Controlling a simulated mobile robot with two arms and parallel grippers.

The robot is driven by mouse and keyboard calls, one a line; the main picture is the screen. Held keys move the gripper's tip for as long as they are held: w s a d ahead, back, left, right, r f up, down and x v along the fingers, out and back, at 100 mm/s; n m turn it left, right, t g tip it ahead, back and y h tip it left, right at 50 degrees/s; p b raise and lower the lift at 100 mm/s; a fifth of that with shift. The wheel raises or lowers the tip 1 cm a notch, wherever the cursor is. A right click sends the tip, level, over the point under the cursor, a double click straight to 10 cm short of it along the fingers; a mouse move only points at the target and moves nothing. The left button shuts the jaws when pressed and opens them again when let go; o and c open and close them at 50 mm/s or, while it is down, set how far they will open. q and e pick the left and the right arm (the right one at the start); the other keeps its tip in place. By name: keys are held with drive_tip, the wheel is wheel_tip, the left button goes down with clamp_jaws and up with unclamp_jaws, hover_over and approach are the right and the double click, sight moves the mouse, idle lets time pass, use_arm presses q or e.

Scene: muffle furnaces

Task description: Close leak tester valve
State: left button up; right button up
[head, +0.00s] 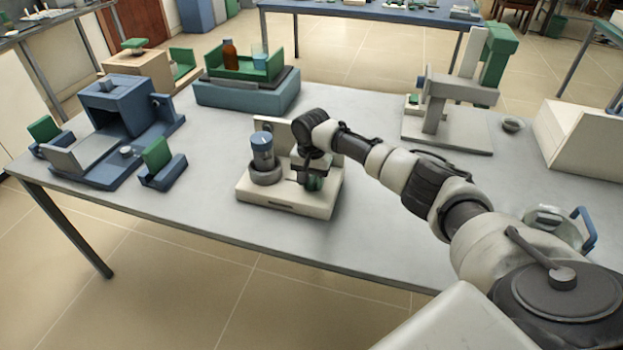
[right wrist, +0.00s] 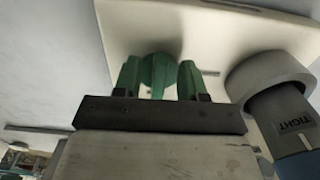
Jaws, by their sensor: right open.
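The leak tester (head: 285,205) is a low off-white box on the grey table, with a grey ring and a blue-topped cylinder (head: 262,150) at its left. Its green valve (head: 314,183) is at the right of the box, partly hidden by my gripper. My right gripper (head: 308,176) is over the valve, pointing down. In the right wrist view the green valve (right wrist: 158,75) lies between the open fingers (right wrist: 160,82); whether they touch it I cannot tell. My left gripper is not in view.
The cylinder beside the valve reads "TIGHT" in the right wrist view (right wrist: 290,120). A blue furnace-like box (head: 118,108) stands at the left, a teal base with a green tray (head: 245,92) behind, and a green-and-white stand (head: 450,115) at the back right. The front table strip is clear.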

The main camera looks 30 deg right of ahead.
drive_tip(key=shift+f, duration=0.15)
clamp_jaws()
